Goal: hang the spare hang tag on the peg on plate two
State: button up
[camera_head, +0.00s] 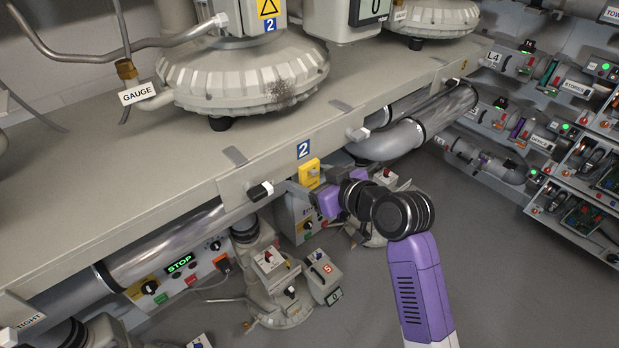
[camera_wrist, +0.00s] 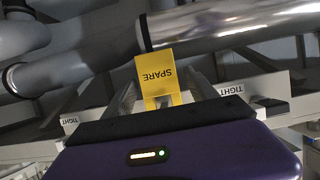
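The spare hang tag (camera_wrist: 156,72) is a yellow piece, and its word SPARE reads upside down in the wrist view.
TIGHT handles (camera_head: 261,190) (camera_head: 359,134) stick out of the plate edge on both sides. Metal pipes (camera_head: 392,139) run under the bench (camera_head: 120,195). A STOP panel (camera_head: 181,264) and small switch boxes (camera_head: 323,275) stand below. The floor at lower right is clear.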

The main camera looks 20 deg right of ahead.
jog(key=shift+s, duration=0.1)
jog(key=b+v, duration=0.2)
jog(key=v, duration=0.6)
notch_tip(320, 180, up, 5)
jog(key=w+d+m+t+h, duration=0.2)
jog(key=d+t, duration=0.1)
jog(key=s+d+f+m+t+h, duration=0.2)
jog(key=s+f+m+h, duration=0.1)
jog(key=s, duration=0.3)
jog(key=s+a+f+g, duration=0.1)
jog(key=s+a+f, duration=0.1)
jog(key=s, duration=0.9)
jog(key=s+a+f+n+g+b, duration=0.1)
jog(key=s+f, duration=0.4)
jog(key=s, duration=0.6)
jog(key=s+a+f+g+b, duration=0.1)
jog(key=s+a+f, duration=0.3)
jog(key=s, duration=0.7)
jog(key=shift+f+y, duration=0.25)
jog(key=shift+y, duration=0.15)
